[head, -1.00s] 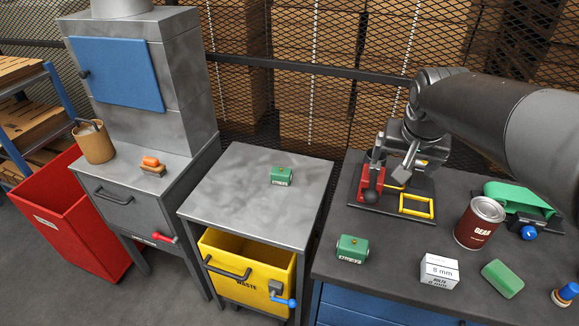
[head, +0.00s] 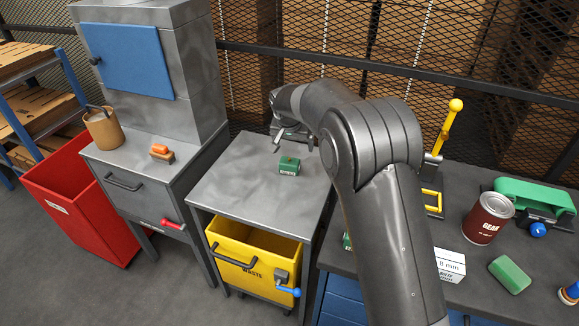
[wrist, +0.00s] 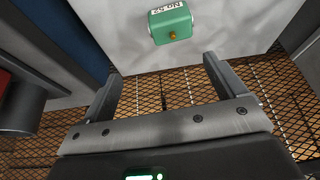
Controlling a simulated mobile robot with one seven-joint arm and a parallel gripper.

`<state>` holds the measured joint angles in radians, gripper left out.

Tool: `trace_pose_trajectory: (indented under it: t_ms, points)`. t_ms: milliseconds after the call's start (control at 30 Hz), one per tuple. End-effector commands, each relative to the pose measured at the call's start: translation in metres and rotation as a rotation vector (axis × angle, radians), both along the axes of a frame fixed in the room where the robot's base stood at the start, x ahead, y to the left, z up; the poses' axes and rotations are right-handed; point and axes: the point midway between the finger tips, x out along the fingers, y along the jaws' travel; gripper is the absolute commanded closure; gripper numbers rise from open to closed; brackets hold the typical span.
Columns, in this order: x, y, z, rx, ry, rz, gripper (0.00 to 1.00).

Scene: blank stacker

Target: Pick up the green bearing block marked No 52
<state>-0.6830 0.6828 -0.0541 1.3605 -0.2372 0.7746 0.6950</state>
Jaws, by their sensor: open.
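The green bearing block marked No 52 (head: 289,166) sits on the grey metal table (head: 240,178). In the wrist view the block (wrist: 171,24) shows its white "No 52" label and a small brass fitting, ahead of the fingers and apart from them. My gripper (head: 293,141) is open and empty, over the far part of that table, just behind and above the block. In the wrist view my gripper's two fingers (wrist: 162,75) are spread wide with nothing between them. A second green block (head: 346,242) is mostly hidden behind my arm on the dark bench.
A yellow waste drawer (head: 250,245) hangs under the table. The dark bench at right holds a Gear can (head: 487,218), a white box (head: 450,265) and a green bar (head: 509,274). A mesh fence (head: 400,45) stands behind. The table around the block is clear.

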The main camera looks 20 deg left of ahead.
Motion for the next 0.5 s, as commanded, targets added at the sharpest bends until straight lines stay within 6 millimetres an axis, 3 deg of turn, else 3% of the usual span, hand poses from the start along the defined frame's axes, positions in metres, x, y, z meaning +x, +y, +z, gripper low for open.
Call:
trace_pose_trajectory:
  t_ms: [133,267,500]
  points:
    - [0.001,0.018,-0.017,-0.004,-0.001,0.007,0.11]
    - [0.004,0.021,-0.026,-0.004,0.000,0.006,0.11]
    - [0.017,0.022,-0.059,-0.004,0.000,0.005,0.11]
